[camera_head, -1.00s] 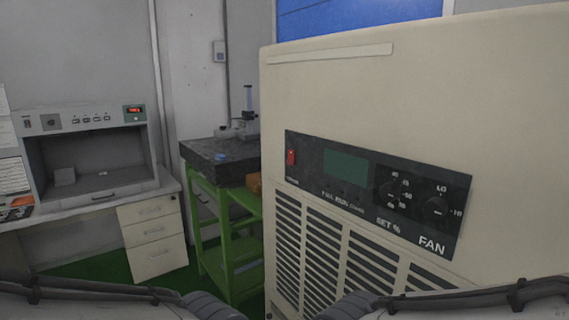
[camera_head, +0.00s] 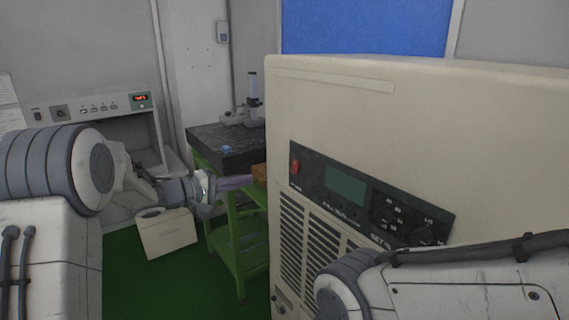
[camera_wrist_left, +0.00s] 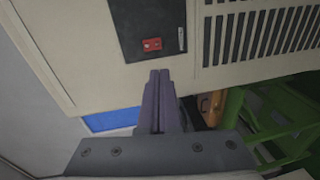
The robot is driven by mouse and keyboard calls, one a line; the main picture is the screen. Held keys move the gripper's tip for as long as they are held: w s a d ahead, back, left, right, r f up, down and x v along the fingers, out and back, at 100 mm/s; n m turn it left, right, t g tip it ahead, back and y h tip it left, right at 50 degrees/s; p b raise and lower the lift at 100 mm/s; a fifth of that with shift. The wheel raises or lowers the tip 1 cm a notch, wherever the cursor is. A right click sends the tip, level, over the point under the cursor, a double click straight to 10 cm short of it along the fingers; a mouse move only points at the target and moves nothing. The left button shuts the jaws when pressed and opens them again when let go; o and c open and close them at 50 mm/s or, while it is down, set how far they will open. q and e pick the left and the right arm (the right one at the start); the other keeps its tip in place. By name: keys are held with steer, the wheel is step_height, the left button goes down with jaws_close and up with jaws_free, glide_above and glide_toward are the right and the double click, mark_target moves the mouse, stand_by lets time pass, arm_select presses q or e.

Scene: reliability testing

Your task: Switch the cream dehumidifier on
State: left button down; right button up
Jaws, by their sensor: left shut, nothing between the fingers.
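The cream dehumidifier (camera_head: 400,110) fills the right half of the head view. Its dark control panel (camera_head: 345,215) carries a red power switch (camera_head: 295,166) at the left end, a greenish blank display (camera_head: 346,184) and two knobs. My left gripper (camera_head: 248,181) is shut and empty, left of the dehumidifier and a little below the switch. In the left wrist view the shut fingers (camera_wrist_left: 159,76) point toward the panel, and the red switch (camera_wrist_left: 152,44) lies just beyond their tips, apart from them. My right gripper is out of view.
A green stand (camera_head: 236,235) with a dark slab and an instrument stands behind my left gripper. A grey bench unit (camera_head: 100,112) with a lit red readout is at the left. Vent slats (camera_head: 310,245) lie below the panel. Green floor shows between.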

mark_target(294, 172)
arm_select(q)
steer(key=shift+s+a, duration=0.2)
steer(key=p+x, duration=0.1)
steer(key=x, duration=0.3)
steer(key=p+x, duration=0.2)
steer(key=x, duration=0.2)
steer(key=p+x, duration=0.1)
steer(key=x, duration=0.4)
steer(key=shift+d+r+p, duration=0.25)
steer(key=shift+p, duration=0.05)
steer(key=shift+w+d+f, duration=0.15)
steer(key=shift+w+d, duration=0.05)
steer(key=shift+d, duration=0.1)
